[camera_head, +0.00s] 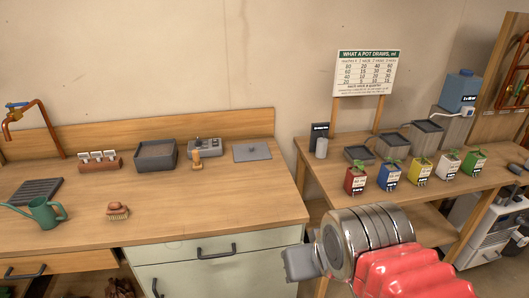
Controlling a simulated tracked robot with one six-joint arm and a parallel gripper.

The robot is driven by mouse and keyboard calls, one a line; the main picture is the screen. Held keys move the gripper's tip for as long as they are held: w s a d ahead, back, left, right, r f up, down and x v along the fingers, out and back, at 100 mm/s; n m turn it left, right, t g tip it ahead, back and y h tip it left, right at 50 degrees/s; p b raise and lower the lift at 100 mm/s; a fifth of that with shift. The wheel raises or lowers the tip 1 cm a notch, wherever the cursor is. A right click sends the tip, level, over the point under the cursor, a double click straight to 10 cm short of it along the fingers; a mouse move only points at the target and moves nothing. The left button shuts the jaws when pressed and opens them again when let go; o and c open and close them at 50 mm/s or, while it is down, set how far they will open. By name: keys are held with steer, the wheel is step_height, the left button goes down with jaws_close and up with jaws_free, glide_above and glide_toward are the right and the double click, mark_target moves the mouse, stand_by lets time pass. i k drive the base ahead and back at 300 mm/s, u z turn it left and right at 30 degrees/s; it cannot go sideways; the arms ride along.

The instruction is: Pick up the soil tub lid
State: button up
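A flat grey lid (260,154) with a small raised handle lies on the wooden counter, near the back at its right end. An open grey tub (156,161), likely the soil tub, stands further left on the same counter. My gripper (296,263) is at the bottom of the view, in front of the counter's right end and well apart from the lid. Its grey end points left. The fingers cannot be told apart, and nothing is seen held.
A grey device (204,147) and a small wooden-handled item (196,163) stand between tub and lid. A brush (117,211) and green watering can (43,214) are at left. Coloured pots (390,174) line the right table. The counter in front of the lid is clear.

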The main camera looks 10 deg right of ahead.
mark_target(256, 151)
steer(key=u, duration=0.05)
steer(key=i, duration=1)
steer(key=z, duration=0.05)
